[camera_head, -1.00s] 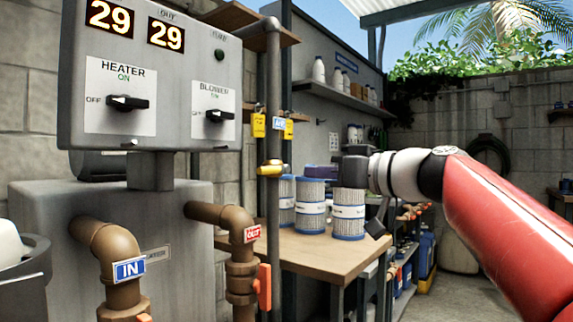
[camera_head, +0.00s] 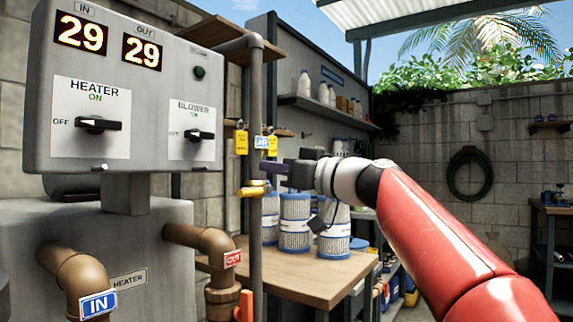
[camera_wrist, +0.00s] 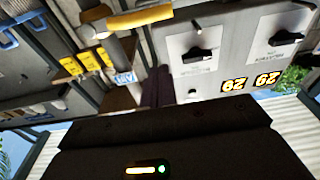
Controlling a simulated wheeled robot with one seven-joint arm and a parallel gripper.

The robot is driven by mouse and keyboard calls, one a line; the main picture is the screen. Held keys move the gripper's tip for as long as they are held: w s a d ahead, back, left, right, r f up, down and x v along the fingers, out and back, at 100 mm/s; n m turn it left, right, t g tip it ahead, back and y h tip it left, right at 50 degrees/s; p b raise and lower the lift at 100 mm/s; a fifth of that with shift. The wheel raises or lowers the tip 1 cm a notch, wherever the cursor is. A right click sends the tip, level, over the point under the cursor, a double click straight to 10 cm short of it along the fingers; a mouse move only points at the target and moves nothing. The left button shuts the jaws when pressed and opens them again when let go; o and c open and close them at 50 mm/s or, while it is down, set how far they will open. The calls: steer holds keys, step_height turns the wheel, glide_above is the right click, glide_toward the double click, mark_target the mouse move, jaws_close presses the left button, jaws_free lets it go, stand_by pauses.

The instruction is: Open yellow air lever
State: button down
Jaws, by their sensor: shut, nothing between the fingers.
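The yellow air lever (camera_head: 252,191) sits on a thin grey vertical pipe, right of the control box. It lies roughly level across the pipe. Near it on the pipe is a blue and white label (camera_head: 262,142). My gripper (camera_head: 270,171) is shut and empty, just right of the pipe and slightly above the lever, with no contact visible. In the wrist view, which is upside down, the lever (camera_wrist: 142,18) shows at the top and the label (camera_wrist: 124,78) below it. The dark gripper body fills the lower part of that view.
The grey control box (camera_head: 128,92) with heater and blower knobs stands close left of the pipe. Brown pipes (camera_head: 205,242) run below it. Yellow tags (camera_head: 241,142) hang near the pipe. Filter cartridges (camera_head: 295,222) stand on a wooden bench (camera_head: 300,278) behind my gripper.

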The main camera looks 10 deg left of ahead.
mark_target(257, 192)
steer(key=shift+w+a+f, duration=0.25)
steer(key=shift+a+f, duration=0.3)
steer(key=shift+a, duration=0.1)
steer(key=shift+w+a+f, duration=0.3)
steer(key=shift+a+f, duration=0.2)
steer(key=shift+a, duration=0.1)
steer(key=shift+w+a+f, duration=0.25)
steer(key=shift+a+f, duration=0.3)
steer(key=shift+a, duration=0.1)
steer(key=shift+f, duration=0.1)
steer(key=shift+f+n+b, duration=0.2)
steer(key=shift+n+b, duration=0.1)
steer(key=shift+b, duration=0.35)
